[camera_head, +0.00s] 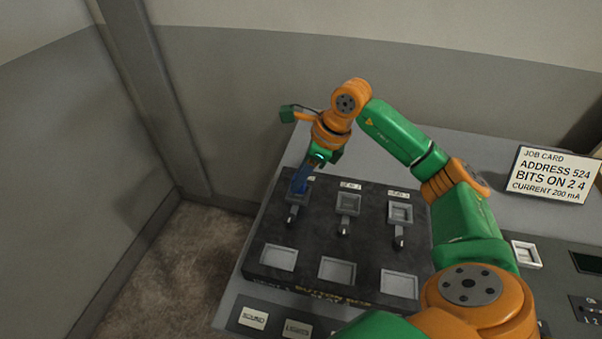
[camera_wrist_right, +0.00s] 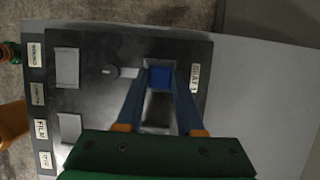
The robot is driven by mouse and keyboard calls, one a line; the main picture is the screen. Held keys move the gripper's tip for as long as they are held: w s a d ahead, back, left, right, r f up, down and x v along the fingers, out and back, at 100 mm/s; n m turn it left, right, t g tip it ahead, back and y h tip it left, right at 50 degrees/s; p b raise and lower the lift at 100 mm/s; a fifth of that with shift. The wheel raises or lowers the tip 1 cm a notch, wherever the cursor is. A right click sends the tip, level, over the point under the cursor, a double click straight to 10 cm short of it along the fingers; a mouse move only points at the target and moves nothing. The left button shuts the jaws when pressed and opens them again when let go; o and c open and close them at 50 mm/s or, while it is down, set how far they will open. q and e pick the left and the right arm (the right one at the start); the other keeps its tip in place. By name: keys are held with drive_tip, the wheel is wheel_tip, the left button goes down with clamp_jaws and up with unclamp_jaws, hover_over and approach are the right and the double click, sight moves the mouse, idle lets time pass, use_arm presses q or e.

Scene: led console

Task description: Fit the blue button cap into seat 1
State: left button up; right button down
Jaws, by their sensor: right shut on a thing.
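The blue button cap (camera_wrist_right: 160,77) is between the fingertips of my right gripper (camera_wrist_right: 161,70), which is shut on it. In the head view, my right gripper (camera_head: 301,180) points down at the leftmost seat of the upper row on the dark panel, with its blue fingers largely covering that seat. The wrist view shows the cap in line with the leftmost lever (camera_wrist_right: 112,72), at seat 1. I cannot tell whether the cap is above the seat or inside it. My left gripper is not in view.
The dark panel (camera_head: 318,238) also has two other upper seats, a middle one (camera_head: 348,204) and a right one (camera_head: 400,212), with levers in front. Wide shallow recesses (camera_head: 337,271) line its near side. A job card (camera_head: 553,175) stands at right.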

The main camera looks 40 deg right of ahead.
drive_tip(key=shift+f+b, duration=0.95)
drive_tip(key=shift+f, duration=0.25)
idle(1.0)
drive_tip(key=shift+c, duration=2.3)
unclamp_jaws()
drive_tip(key=shift+r, duration=0.15)
drive_tip(key=b+v, duration=0.1)
drive_tip(key=v, duration=0.6)
drive_tip(key=shift+d, duration=0.1)
